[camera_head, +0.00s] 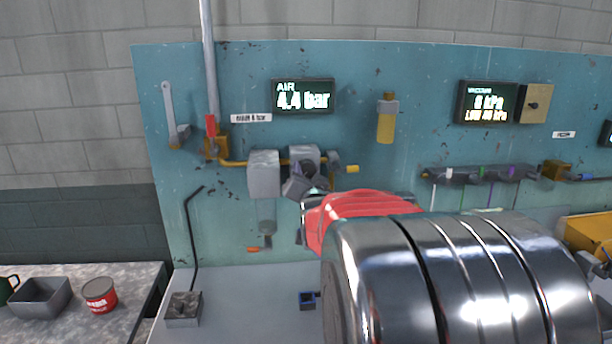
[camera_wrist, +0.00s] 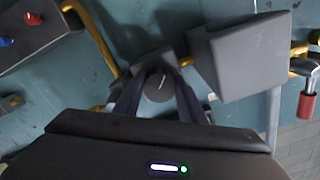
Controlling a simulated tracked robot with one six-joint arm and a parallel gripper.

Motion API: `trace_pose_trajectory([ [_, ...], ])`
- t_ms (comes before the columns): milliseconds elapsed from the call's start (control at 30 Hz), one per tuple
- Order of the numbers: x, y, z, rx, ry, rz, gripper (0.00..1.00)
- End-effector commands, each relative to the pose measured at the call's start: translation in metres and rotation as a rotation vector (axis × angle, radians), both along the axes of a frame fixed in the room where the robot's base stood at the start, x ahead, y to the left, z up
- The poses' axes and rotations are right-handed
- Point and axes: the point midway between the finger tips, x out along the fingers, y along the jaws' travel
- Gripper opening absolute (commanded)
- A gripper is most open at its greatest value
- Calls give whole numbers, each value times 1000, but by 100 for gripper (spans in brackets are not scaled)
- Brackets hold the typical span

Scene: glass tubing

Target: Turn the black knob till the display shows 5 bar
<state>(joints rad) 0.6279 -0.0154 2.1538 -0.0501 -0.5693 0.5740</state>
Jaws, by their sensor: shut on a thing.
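The air display (camera_head: 304,95) on the teal panel reads 4.4 bar. The black knob (camera_wrist: 158,86) shows in the wrist view as a dark round face with a pale pointer line. My gripper (camera_wrist: 157,90) is shut on the knob, with one dark finger on each side of it. In the head view my gripper (camera_head: 302,184) is at the regulator on the brass pipe, and my arm partly covers the area. The knob itself cannot be told apart from the fingers in the head view.
A grey box (camera_head: 264,174) sits on the pipe left of my gripper; in the wrist view it shows at the right (camera_wrist: 246,60). A red-handled valve (camera_head: 211,126) is further left. A vacuum display (camera_head: 487,102) reads 6 kPa. A grey bin (camera_head: 41,297) and red tin (camera_head: 99,295) stand lower left.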

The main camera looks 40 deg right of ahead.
Motion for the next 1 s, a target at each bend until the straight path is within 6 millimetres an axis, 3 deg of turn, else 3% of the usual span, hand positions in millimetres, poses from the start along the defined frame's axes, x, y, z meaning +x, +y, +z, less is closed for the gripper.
trace_pose_trajectory([
  [300,0,1,-2,123,-80,1,14],
  [800,0,1,-2,146,-93,0,14],
  [833,0,1,-2,146,-93,0,38],
  [1000,0,1,-1,145,-95,0,50],
])
